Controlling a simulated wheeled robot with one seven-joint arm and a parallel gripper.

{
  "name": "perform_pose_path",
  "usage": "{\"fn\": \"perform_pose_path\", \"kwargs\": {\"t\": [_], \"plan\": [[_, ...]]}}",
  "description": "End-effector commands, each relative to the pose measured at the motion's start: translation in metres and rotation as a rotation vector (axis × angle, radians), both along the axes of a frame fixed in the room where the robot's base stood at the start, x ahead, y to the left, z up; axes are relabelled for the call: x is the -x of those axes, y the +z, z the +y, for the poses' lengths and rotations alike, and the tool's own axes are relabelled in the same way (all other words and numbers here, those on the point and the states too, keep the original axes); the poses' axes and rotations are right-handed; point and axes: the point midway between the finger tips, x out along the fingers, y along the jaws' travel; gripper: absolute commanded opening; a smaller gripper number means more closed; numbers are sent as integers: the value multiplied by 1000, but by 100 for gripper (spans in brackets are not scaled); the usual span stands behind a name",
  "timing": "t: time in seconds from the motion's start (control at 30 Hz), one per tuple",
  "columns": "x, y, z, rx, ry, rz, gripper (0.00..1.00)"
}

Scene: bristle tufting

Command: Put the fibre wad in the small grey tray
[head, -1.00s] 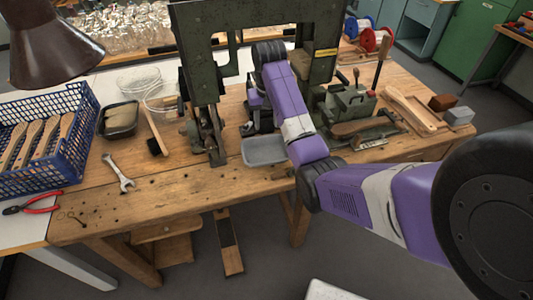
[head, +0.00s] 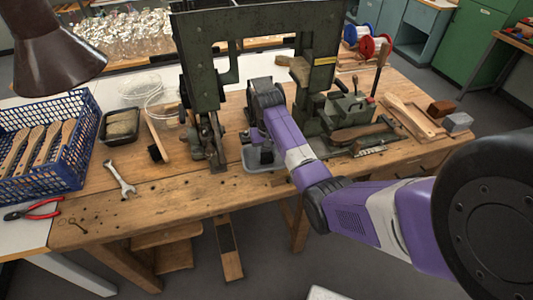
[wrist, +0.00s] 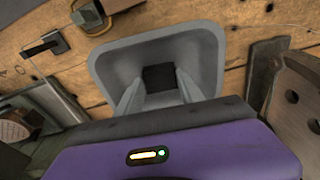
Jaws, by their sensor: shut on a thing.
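The small grey tray (head: 250,163) sits near the front of the wooden bench, just in front of the green press; it also shows in the wrist view (wrist: 104,66). My gripper (wrist: 158,88) points down into the tray's opening. It is shut on a dark, squarish thing, which I take to be the fibre wad (wrist: 158,76). The wad shows between the fingertips against the tray's floor. I cannot tell whether it touches the floor. In the head view my gripper (head: 266,153) is dark and partly covers the tray, and the wad cannot be made out.
The green press frame (head: 200,60) stands behind and around my arm. A hand brush (head: 155,140), a wrench (head: 119,177) and a black tray (head: 121,138) lie to the left. A blue basket (head: 85,150) is farther left. Wooden tools and a green fixture crowd the right.

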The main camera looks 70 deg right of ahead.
Motion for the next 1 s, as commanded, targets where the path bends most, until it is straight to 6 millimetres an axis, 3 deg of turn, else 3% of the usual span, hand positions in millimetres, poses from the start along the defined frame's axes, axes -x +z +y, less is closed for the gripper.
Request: {"fn": "perform_pose_path", "kwargs": {"t": [0.23, 0.27, 0.33, 0.37, 0.77, 1.0], "plan": [[0, -3, 0, 0, 0, 0, 6], [0, -2, 0, 0, 0, 0, 50], [0, -2, 0, 0, 0, 0, 64], [0, -2, 0, 0, 0, 0, 66], [0, 4, 0, 0, 0, 0, 66], [1, 44, 4, 3, 1, -4, 66]]}}
